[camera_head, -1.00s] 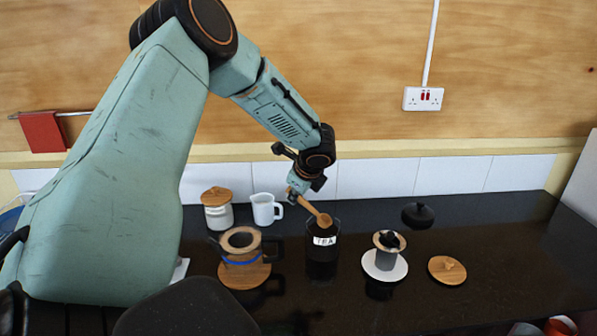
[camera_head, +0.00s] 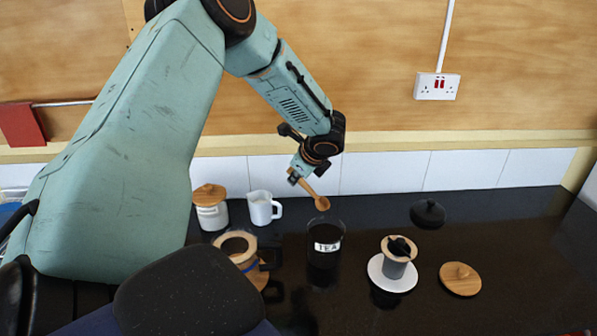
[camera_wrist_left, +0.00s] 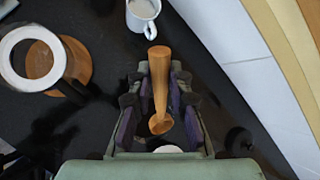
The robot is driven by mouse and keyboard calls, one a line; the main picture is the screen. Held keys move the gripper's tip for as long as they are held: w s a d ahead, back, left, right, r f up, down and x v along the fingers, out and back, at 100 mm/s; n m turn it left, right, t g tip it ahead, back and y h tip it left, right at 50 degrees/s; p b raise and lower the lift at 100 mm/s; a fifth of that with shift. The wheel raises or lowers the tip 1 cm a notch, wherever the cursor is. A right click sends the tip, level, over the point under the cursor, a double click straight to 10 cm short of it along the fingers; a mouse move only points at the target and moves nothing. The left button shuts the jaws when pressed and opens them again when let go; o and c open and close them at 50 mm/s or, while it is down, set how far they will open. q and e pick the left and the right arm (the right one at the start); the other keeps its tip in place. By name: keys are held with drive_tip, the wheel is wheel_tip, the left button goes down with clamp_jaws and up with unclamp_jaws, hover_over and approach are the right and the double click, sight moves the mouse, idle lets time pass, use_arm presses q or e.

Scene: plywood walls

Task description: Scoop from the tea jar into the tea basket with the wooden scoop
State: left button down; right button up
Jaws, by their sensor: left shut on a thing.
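My left gripper (camera_head: 298,176) is shut on the handle of the wooden scoop (camera_head: 322,203), which hangs tilted, bowl end down and to the right. The scoop (camera_wrist_left: 160,95) also shows between the fingers in the left wrist view. Its bowl is just above the open mouth of the dark tea jar (camera_head: 326,246), labelled TEA; I cannot tell whether it holds tea. What looks like the tea basket (camera_head: 395,267), a grey cylinder with a wooden rim and a black piece in its top, stands on a white saucer (camera_head: 377,284) right of the jar. My right gripper is not in view.
A wood-rimmed glass pot (camera_head: 238,244) stands left of the jar, partly hidden by my own body. A white jug (camera_head: 262,210) and a wood-lidded canister (camera_head: 212,212) stand behind it. A black lid (camera_head: 428,214) and a wooden lid (camera_head: 460,279) lie at right.

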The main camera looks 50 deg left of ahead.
use_arm(q)
drive_tip(key=shift+s+r, duration=0.2)
drive_tip(key=shift+s, duration=0.05)
drive_tip(key=shift+w+d+f+b, duration=0.15)
drive_tip(key=shift+d+f+b, duration=0.15)
drive_tip(key=shift+f+b, duration=0.2)
wheel_tip(320, 180, down, 10)
drive_tip(key=d+h+b, duration=0.2)
drive_tip(key=b, duration=0.7)
drive_tip(key=s+a+r+n+t+h+p, duration=0.1)
drive_tip(key=a+r+t+h+p, duration=0.1)
drive_tip(key=a+r+h+p, duration=0.2)
drive_tip(key=shift+a+r+n+t+h+p, duration=0.55)
drive_tip(key=shift+r+p, duration=1)
drive_tip(key=shift+p, duration=1.55)
